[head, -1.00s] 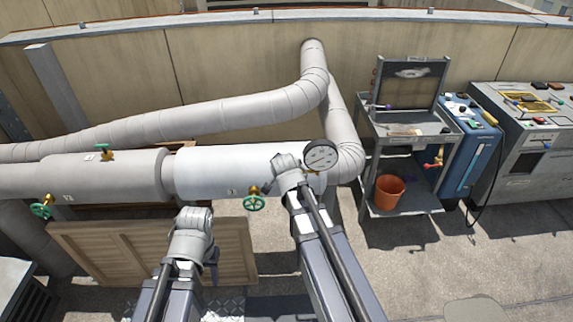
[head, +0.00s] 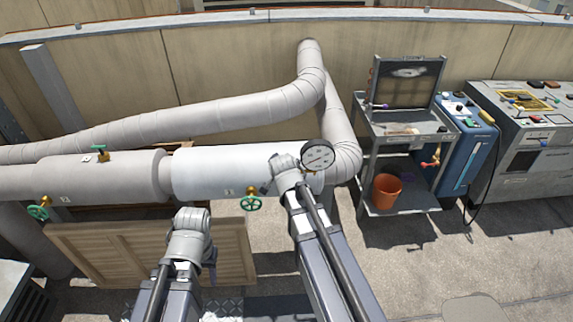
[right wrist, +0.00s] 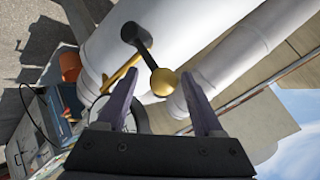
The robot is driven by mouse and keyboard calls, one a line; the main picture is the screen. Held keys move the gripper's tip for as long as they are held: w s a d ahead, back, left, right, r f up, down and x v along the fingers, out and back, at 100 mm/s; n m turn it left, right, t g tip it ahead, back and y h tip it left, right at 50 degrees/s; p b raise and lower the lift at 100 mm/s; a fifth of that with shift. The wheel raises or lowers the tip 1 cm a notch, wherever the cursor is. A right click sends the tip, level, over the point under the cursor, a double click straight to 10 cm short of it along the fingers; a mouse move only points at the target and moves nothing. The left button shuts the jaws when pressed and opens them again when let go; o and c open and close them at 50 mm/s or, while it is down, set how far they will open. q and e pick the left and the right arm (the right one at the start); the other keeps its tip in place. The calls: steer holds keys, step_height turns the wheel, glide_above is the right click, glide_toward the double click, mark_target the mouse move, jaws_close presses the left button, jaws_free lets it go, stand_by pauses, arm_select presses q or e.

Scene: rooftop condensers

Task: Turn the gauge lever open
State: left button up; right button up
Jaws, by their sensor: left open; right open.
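A round white-faced pressure gauge (head: 318,156) stands by the right end of the white pipe. In the right wrist view a black lever (right wrist: 141,46) runs from a brass ball-shaped body (right wrist: 163,83), beyond my fingertips. The gauge's rim (right wrist: 136,116) shows partly behind the fingers. My right gripper (right wrist: 163,98) is open, its two fingers apart with the brass body seen between their tips; contact cannot be told. In the head view my right wrist hides the lever and that gripper. My left gripper (head: 211,260) is low, before the slatted panel, mostly hidden by its wrist.
Green handwheels (head: 251,204) (head: 38,212) sit on the lagged pipes (head: 230,173). A slatted wooden panel (head: 130,258) stands below. A grey cart (head: 405,128) with an orange bucket (head: 387,190) is to the right.

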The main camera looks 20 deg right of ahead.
steer(key=p+v, duration=0.4)
steer(key=v, duration=0.4)
steer(key=shift+p, duration=0.4)
steer(key=shift+d, duration=0.15)
steer(key=shift+f, duration=0.1)
